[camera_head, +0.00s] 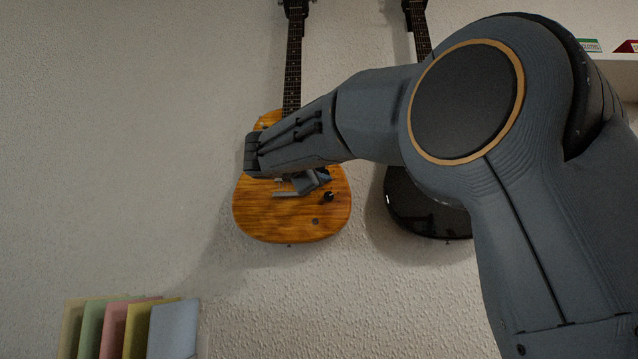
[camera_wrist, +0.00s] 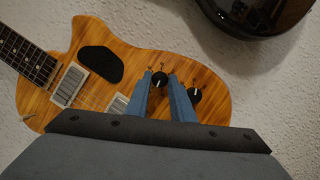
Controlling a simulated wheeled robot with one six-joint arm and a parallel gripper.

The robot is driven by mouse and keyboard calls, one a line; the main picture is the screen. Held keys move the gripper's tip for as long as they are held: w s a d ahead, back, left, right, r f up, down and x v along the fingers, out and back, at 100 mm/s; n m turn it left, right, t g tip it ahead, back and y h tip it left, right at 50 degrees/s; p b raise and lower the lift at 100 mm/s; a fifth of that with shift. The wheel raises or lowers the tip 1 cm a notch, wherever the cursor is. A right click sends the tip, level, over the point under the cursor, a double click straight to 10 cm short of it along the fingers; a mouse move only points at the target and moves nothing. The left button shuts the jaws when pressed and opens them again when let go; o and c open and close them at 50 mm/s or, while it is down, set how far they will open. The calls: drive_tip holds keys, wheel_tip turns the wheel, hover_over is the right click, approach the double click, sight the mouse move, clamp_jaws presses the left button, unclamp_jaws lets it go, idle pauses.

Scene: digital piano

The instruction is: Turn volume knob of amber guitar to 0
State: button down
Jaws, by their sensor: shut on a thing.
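The amber guitar (camera_head: 290,220) hangs upright on the wall, with my arm in front of its upper body. It also shows in the wrist view (camera_wrist: 100,35), tilted. Two black knobs show there. One black knob (camera_wrist: 160,79) sits between the tips of my gripper (camera_wrist: 160,76), which is shut on it. The other black knob (camera_wrist: 194,95) stands just right of the right finger, and is free; it also shows in the head view (camera_head: 328,197). No labels are readable, so I cannot tell by sight which knob is volume. The gripper's fingertips (camera_head: 324,176) are partly hidden in the head view.
A dark guitar (camera_head: 425,215) hangs to the right, partly behind my arm; its edge shows at the top of the wrist view (camera_wrist: 255,12). Several coloured books or folders (camera_head: 130,328) stand at lower left. A white shelf (camera_head: 617,72) is at upper right. The wall left is bare.

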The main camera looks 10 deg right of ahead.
drive_tip(key=shift+d+f+n+t+y+b, duration=0.1)
drive_tip(key=shift+n+t+y+b, duration=0.15)
drive_tip(key=shift+n+t+b, duration=0.75)
drive_tip(key=shift+d+f+n+y+b, duration=0.1)
drive_tip(key=shift+n+y+b, duration=0.3)
drive_tip(key=shift+n, duration=1.35)
drive_tip(key=shift+f+n+t+y+b, duration=0.15)
drive_tip(key=shift+n+t+b, duration=0.35)
drive_tip(key=shift+n+b, duration=0.6)
drive_tip(key=shift+r+n, duration=0.1)
drive_tip(key=shift+n, duration=0.35)
drive_tip(key=c, duration=1.5)
unclamp_jaws()
drive_tip(key=shift+c, duration=0.2)
drive_tip(key=shift+s, duration=0.1)
drive_tip(key=b+v, duration=0.1)
drive_tip(key=v, duration=0.6)
drive_tip(key=shift+s+b, duration=0.3)
drive_tip(key=shift+b, duration=0.1)
